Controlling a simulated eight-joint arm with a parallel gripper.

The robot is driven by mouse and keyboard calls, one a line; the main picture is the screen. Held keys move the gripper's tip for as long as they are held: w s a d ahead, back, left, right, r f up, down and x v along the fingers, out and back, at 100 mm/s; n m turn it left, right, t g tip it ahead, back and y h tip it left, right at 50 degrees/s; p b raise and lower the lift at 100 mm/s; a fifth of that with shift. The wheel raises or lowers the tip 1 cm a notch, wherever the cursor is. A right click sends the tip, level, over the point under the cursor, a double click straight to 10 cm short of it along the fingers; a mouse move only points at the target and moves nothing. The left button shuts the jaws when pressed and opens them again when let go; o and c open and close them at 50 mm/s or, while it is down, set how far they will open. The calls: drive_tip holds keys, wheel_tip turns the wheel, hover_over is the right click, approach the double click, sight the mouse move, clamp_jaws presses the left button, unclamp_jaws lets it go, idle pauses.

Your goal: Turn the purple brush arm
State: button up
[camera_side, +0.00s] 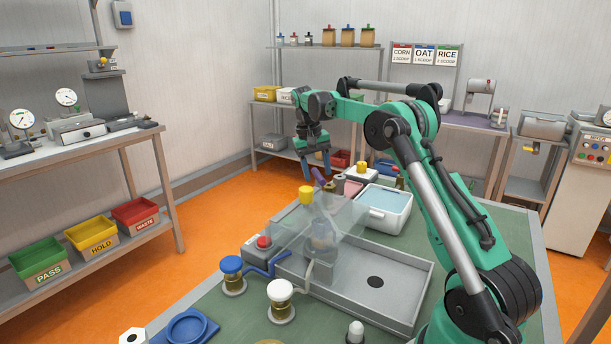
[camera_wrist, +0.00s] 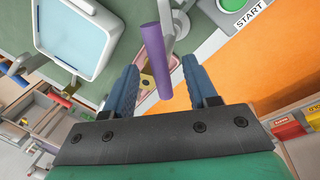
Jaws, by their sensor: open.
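The purple brush arm (camera_wrist: 155,55) is a smooth rod in the wrist view, running up the picture between my two blue fingers. In the side view its short purple end (camera_side: 318,175) shows just below my gripper (camera_side: 317,163). My gripper (camera_wrist: 161,66) is open, with a finger on each side of the rod. A gap shows between the rod and both fingers, wider on the right in the wrist view. I cannot tell whether the rod sits fully at fingertip depth. The rod's far end meets grey parts beside a clear guard (camera_side: 335,215).
A grey tray (camera_side: 410,310) with a dark hole lies on the green table. A white tub of bluish liquid (camera_side: 408,217) stands close to the gripper's right. A yellow-capped part (camera_side: 306,194), a red button (camera_side: 263,242), and blue-capped (camera_side: 231,265) and white-capped jars (camera_side: 280,292) stand nearby.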

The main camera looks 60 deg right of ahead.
drive_tip(key=shift+w+a+r, duration=0.1)
drive_tip(key=shift+a+r, duration=0.05)
drive_tip(key=shift+r, duration=0.75)
drive_tip(key=shift+w+a+r, duration=0.15)
drive_tip(key=shift+r, duration=0.8)
drive_tip(key=shift+w+a+r, duration=0.1)
drive_tip(key=shift+a+r, duration=0.05)
drive_tip(key=shift+r, duration=0.75)
